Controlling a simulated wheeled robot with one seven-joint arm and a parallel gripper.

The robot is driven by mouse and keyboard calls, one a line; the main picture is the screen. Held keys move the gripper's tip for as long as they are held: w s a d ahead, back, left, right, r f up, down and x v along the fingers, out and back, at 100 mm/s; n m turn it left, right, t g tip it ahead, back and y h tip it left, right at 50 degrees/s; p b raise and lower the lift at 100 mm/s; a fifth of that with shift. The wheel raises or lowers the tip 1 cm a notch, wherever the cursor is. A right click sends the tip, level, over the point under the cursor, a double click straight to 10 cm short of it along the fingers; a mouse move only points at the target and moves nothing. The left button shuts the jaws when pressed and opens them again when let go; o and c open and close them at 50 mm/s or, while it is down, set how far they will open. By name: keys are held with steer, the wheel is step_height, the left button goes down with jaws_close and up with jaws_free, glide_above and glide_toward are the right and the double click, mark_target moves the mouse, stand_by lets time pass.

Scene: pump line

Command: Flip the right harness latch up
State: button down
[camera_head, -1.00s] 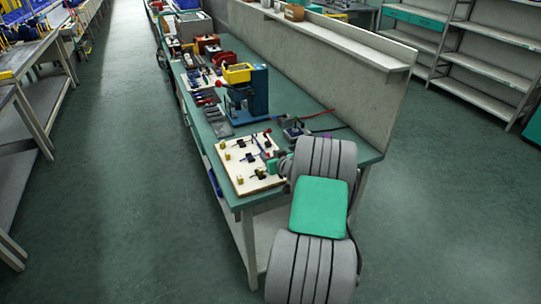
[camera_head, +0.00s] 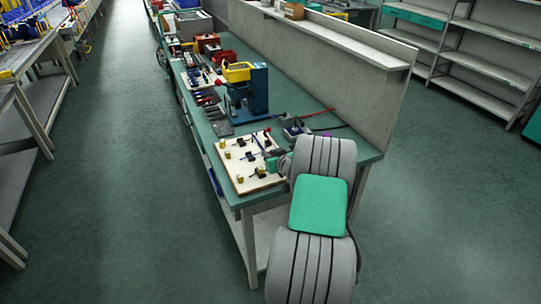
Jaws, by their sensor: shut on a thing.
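The harness board (camera_head: 239,172) is a cream panel near the front end of the green bench, with small yellow-topped posts and dark latches on it. My arm reaches over the bench's right side, and my gripper (camera_head: 271,164) is at the board's right edge. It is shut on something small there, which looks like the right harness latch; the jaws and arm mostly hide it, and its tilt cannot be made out. Another dark latch (camera_head: 249,155) shows on the board to the left, clear of my gripper.
A blue press (camera_head: 256,92) with a yellow bin (camera_head: 238,72) stands behind the board. Dark tools and red boxes lie farther back along the bench. A grey partition (camera_head: 320,72) runs along the bench's right side. The aisle floor at left is clear.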

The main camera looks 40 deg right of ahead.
steer(key=shift+d+b, duration=0.1)
steer(key=shift+b, duration=0.25)
steer(key=m+b, duration=0.1)
steer(key=d+r+m+y+b, duration=0.1)
steer(key=b, duration=0.1)
steer(key=shift+s+d+m+t+y, duration=0.2)
steer(key=shift+s+m+t+y, duration=0.05)
steer(key=shift+m+t+y, duration=0.05)
steer(key=shift+s+d+r+m+t+y+b, duration=0.15)
steer(key=shift+d+r+m+t+y+b, duration=0.2)
steer(key=shift+m+b, duration=0.3)
steer(key=shift+s+d+r+m+t+y+b, duration=0.15)
steer(key=shift+d+m+y+b, duration=0.2)
steer(key=shift+d+m+b, duration=0.2)
steer(key=d+m, duration=0.1)
steer(key=m+y+b, duration=0.1)
steer(key=shift+s+d+r+m+t, duration=0.2)
steer(key=shift+s+d+m+t, duration=0.1)
steer(key=shift+d+t, duration=0.1)
steer(key=shift+s+d+m+t+y+b, duration=0.2)
steer(key=shift+d+m+t+y+b, duration=0.45)
steer(key=shift+m, duration=0.65)
steer(key=shift+d, duration=0.2)
steer(key=c, duration=1.3)
jaws_free()
steer(key=shift+c, duration=0.2)
